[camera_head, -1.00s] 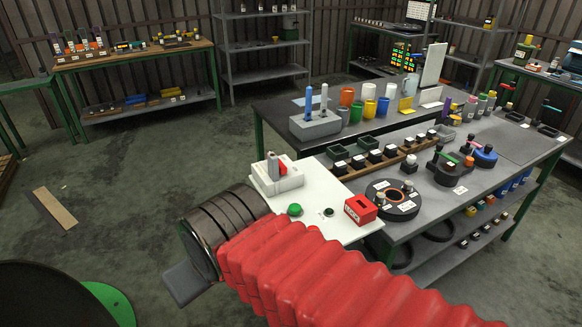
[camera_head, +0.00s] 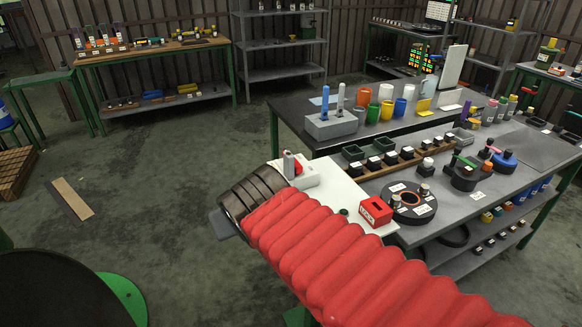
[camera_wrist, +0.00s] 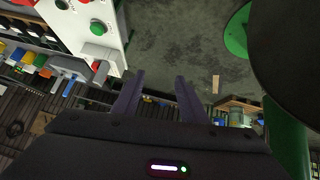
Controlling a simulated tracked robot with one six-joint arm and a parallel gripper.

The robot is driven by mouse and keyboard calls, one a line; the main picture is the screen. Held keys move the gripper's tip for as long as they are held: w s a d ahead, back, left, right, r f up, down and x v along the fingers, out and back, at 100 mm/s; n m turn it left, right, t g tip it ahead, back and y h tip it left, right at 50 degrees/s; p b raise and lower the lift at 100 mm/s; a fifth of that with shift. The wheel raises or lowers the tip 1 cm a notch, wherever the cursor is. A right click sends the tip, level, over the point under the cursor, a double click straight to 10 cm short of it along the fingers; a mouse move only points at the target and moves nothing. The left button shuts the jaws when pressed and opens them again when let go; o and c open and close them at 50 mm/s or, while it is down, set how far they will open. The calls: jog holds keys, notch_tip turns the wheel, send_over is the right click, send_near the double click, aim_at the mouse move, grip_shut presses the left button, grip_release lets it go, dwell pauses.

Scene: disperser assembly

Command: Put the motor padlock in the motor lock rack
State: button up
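I cannot pick out the motor padlock or the motor lock rack for certain. A red labelled block (camera_head: 376,211) sits on the front corner of a white panel (camera_head: 345,192); its lettering is too small to read. A wooden strip (camera_head: 412,152) on the grey bench holds several dark blocks with white labels. My gripper (camera_wrist: 157,92) is open, its two dark fingers apart with only floor and background between them. It holds nothing. In the head view, my red-sleeved arm hides part of the white panel.
A grey and red switch box (camera_head: 305,172) stands on the white panel. The wrist view shows a green button (camera_wrist: 97,28) there. A black ring-shaped stand (camera_head: 408,204), coloured cups (camera_head: 372,112) and a grey holder (camera_head: 332,125) stand on the benches. Open floor lies left.

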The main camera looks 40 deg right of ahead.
jog(key=w+d+r+m+t+h, duration=0.1)
jog(key=w+d+t+h, duration=0.15)
jog(key=d, duration=0.55)
jog(key=w+d+r+t+h, duration=0.1)
jog(key=w+d, duration=0.2)
jog(key=d, duration=0.6)
jog(key=t+y, duration=0.2)
jog(key=y, duration=0.1)
send_near(292, 160)
jog(key=shift+s+a+r, duration=0.3)
jog(key=shift+s+a, duration=0.25)
jog(key=shift+s, duration=0.25)
jog(key=shift+w, duration=0.1)
jog(key=x, duration=0.7)
jog(key=shift+w+d+f, duration=0.15)
jog(key=shift+w+f, duration=0.05)
jog(key=shift+w, duration=0.15)
jog(key=shift+w+d, duration=0.15)
jog(key=shift+w, duration=0.15)
jog(key=shift+f, duration=0.1)
jog(key=shift+d+x, duration=0.2)
jog(key=shift+x, duration=2.35)
